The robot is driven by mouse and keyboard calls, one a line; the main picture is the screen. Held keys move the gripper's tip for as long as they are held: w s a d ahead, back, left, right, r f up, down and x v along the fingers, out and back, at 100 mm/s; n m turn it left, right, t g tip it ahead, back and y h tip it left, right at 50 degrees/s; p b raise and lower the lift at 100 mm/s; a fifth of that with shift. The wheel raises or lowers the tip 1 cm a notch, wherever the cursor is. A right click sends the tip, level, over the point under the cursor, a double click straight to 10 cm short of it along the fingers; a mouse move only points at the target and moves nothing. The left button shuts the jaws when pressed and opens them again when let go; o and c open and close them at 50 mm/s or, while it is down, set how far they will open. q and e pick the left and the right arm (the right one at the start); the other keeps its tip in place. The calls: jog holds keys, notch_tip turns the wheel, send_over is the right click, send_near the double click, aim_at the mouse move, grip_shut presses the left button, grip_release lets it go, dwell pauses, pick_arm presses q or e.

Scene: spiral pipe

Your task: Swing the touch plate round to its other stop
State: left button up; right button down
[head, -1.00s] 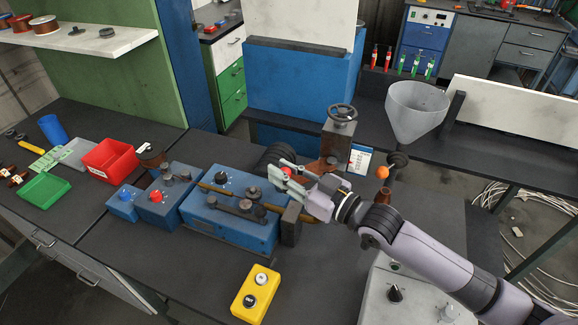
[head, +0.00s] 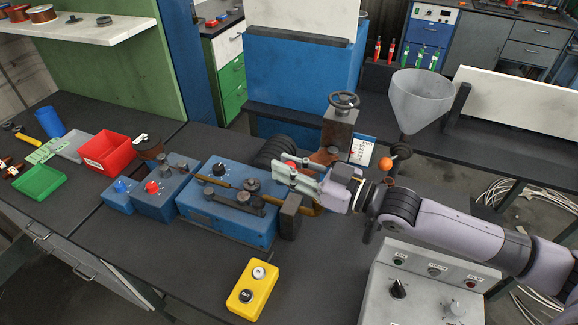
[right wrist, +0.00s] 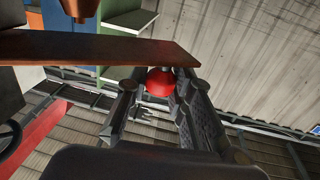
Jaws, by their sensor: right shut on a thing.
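My right gripper (head: 284,172) reaches in from the right in the head view, above the right end of the long blue unit (head: 225,215). Its fingers point left. In the right wrist view the gripper (right wrist: 158,98) has its two fingers on either side of a red ball knob (right wrist: 160,82). A flat brown plate (right wrist: 90,46), which looks like the touch plate, crosses the view just past the fingertips. In the head view the fingers mostly hide the knob and plate; only a bit of red shows. My left gripper is out of view.
A brown post with a handwheel (head: 343,100) stands just behind the gripper. A grey funnel (head: 418,100) and an orange ball knob (head: 384,165) are to the right. A yellow button box (head: 252,288) and a grey control panel (head: 430,290) stand in front. Bare bench lies left of the yellow box.

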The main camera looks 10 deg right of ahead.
jog(key=shift+r, duration=0.1)
jog(key=c, duration=1.4)
grip_release()
jog(key=shift+s+d+f, duration=0.2)
jog(key=shift+s+d, duration=0.15)
jog(key=shift+d, duration=0.05)
jog(key=v, duration=0.6)
jog(key=shift+d, duration=0.15)
jog(key=shift+s+r, duration=0.1)
jog(key=shift+s, duration=0.05)
jog(key=shift+c, duration=0.4)
